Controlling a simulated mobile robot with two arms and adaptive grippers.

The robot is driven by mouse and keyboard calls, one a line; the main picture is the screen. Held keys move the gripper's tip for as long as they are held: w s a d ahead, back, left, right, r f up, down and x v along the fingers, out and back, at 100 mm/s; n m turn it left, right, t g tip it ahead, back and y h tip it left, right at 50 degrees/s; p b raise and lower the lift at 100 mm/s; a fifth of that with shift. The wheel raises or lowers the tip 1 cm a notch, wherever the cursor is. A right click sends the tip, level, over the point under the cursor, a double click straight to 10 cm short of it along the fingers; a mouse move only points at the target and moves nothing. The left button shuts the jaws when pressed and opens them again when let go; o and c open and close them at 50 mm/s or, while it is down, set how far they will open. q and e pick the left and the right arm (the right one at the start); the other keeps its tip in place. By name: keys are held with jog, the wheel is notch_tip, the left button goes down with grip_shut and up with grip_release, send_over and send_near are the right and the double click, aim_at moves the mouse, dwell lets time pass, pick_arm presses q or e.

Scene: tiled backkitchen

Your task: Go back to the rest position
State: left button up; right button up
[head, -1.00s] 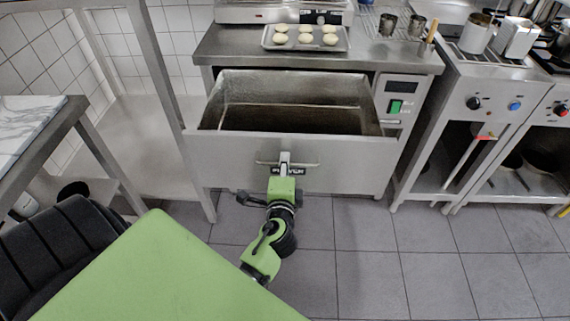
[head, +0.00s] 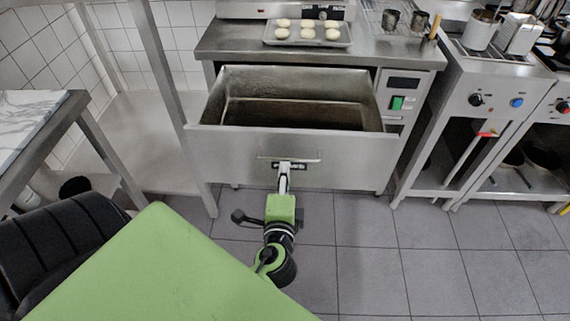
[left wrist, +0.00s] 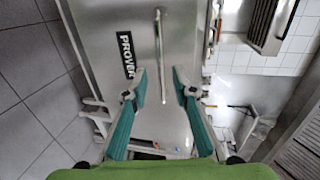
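My left gripper (head: 284,168) is in front of the open steel drawer (head: 230,148), just below its bar handle (head: 290,158) in the head view. In the left wrist view, the two teal fingers (left wrist: 160,76) are spread with nothing between them. The handle (left wrist: 160,50) lies ahead of the fingertips, clear of them, with the drawer front (left wrist: 195,45) behind it. My right gripper is in neither view.
A tray of pale buns (head: 308,42) stands on the counter above the drawer. A marble-topped table (head: 30,120) is at the left, and a stove unit (head: 500,95) is at the right. Tiled floor (head: 370,255) is free in front of the drawer.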

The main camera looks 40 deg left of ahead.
pick_arm(q)
jog(key=shift+f, duration=0.1)
dwell(0.4)
jog(key=s+d+f+g+h, duration=0.1)
jog(key=d+f+g+h, duration=0.3)
jog(key=f, duration=1)
jog(key=s+d+f+n+g+h, duration=0.1)
jog(key=s+d+f, duration=0.1)
jog(key=s+f, duration=0.35)
jog(key=s+d+f+n+g+h, duration=0.1)
jog(key=s+d+f, duration=0.15)
jog(key=f, duration=0.65)
jog(key=s+d+f+n+h, duration=0.1)
jog(key=s+d+f, duration=0.1)
jog(key=s+f, duration=0.35)
jog(key=s+a+f+n+g, duration=0.2)
jog(key=s+f, duration=0.5)
jog(key=s, duration=0.4)
jog(key=s+a+f+n+g+h+p, duration=0.1)
jog(key=s+f+n+g, duration=0.3)
jog(key=s+f, duration=0.4)
jog(key=s+a, duration=0.1)
jog(key=s, duration=0.3)
jog(key=shift+s+a+f, duration=0.2)
jog(key=shift+a+f, duration=0.05)
jog(key=shift+a, duration=0.05)
